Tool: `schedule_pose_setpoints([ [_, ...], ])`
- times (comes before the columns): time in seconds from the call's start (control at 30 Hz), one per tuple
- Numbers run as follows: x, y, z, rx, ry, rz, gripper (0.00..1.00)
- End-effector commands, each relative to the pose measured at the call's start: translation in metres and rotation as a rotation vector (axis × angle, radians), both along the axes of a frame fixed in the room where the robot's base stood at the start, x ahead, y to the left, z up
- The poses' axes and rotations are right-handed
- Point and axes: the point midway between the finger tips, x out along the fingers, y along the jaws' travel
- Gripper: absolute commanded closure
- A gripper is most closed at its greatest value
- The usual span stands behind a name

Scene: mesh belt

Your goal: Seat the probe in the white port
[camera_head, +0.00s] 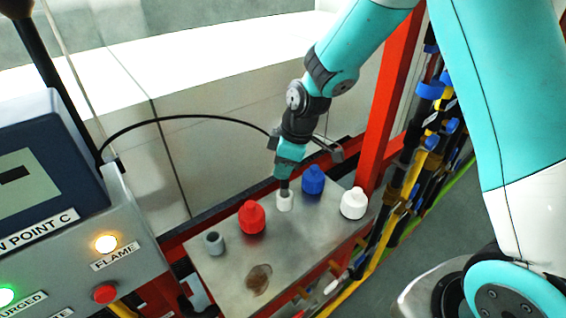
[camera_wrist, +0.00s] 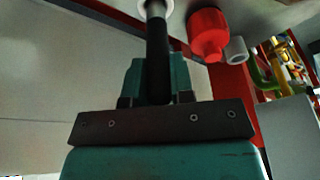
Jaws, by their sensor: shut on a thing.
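My gripper (camera_head: 287,168) is shut on the dark, rod-like probe (camera_wrist: 157,55) and points down over the metal plate. The probe also shows below the fingers in the head view (camera_head: 284,186). The white port (camera_head: 284,202) is a short white cylinder on the plate, between the red and blue caps. The probe's lower end meets the top of the white port in the head view. In the wrist view it reaches into the white ring of the port (camera_wrist: 168,5), cut by the top edge. The tip is hidden, so its depth cannot be told.
A red cap (camera_head: 252,218), a grey open port (camera_head: 213,243), a blue cap (camera_head: 313,180) and a white cap (camera_head: 354,203) stand on the metal plate (camera_head: 320,232). A brown stain marks its front. A black cable (camera_head: 190,117) arcs from the console (camera_head: 75,215) to my gripper. A red post (camera_head: 392,110) stands behind.

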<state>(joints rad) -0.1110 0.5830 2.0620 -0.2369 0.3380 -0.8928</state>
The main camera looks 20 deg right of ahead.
Motion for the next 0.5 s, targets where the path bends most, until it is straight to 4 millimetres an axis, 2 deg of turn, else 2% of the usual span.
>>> schedule_pose_setpoints([
  [0.37,0.0003,0.0001,-0.0056,0.001,0.000,0.000,1.00],
  [0.4,0.0003,0.0001,-0.0040,0.001,0.000,0.000,0.69],
  [0.47,0.0003,0.0001,-0.0038,0.001,0.000,0.000,0.55],
  [0.5,0.0001,0.0001,-0.0038,0.001,0.000,0.000,0.52],
])
